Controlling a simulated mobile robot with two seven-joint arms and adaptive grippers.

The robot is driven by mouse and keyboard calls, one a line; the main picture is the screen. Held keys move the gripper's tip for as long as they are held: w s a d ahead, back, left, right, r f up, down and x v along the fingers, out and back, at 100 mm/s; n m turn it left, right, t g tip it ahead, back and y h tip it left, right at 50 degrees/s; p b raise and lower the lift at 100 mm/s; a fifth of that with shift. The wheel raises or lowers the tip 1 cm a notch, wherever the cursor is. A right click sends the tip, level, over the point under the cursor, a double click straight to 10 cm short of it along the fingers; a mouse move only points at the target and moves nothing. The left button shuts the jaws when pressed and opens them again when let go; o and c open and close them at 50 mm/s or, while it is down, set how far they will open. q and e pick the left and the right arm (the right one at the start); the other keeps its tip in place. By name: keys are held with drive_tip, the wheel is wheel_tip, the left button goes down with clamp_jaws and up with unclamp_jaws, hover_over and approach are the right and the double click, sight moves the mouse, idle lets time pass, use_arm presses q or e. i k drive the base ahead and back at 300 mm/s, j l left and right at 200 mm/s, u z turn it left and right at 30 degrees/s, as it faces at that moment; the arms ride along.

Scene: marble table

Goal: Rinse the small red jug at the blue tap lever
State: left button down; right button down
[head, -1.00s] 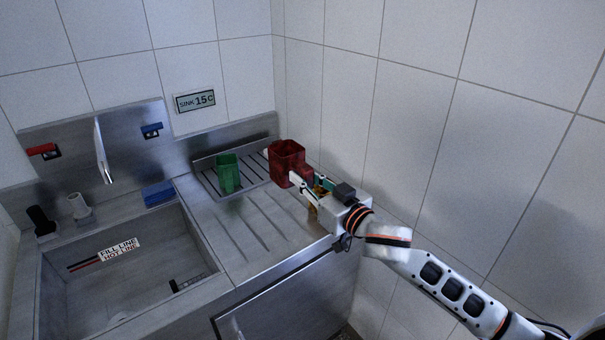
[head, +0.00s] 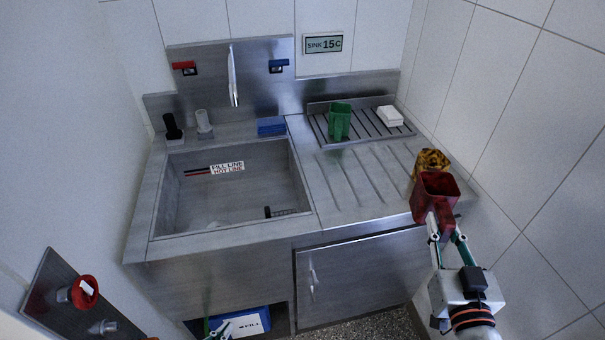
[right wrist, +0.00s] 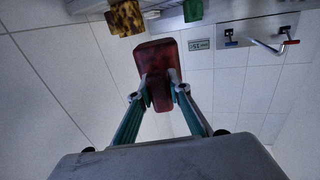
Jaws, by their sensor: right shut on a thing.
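The small red jug (head: 436,184) is upright and open-topped, held off the front right of the draining board; the right wrist view shows it too (right wrist: 157,62). My right gripper (head: 438,226) is shut on it. The blue tap lever (head: 279,65) is on the steel splashback, right of the thin tap spout (head: 233,78). The red lever (head: 184,67) is on its left. The jug is well to the right of and nearer than the tap. Of my left gripper (head: 219,328), only what seem to be fingertips show at the bottom edge; its opening is unclear.
The sink basin (head: 231,209) has fill-line marks. A green jug (head: 340,121) and white block (head: 390,116) are on the drain rack. A mottled yellow-brown jug (head: 431,160) is behind the red one. A blue block (head: 271,127) is on the back ledge. A red knob (head: 84,291) is lower left.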

sight(277, 63)
drive_tip(key=u, duration=1.2)
drive_tip(key=i+l, duration=0.1)
drive_tip(key=l, duration=0.4)
drive_tip(key=l+u, duration=0.1)
drive_tip(key=l, duration=0.35)
drive_tip(key=i+l, duration=0.15)
drive_tip(key=l, duration=0.35)
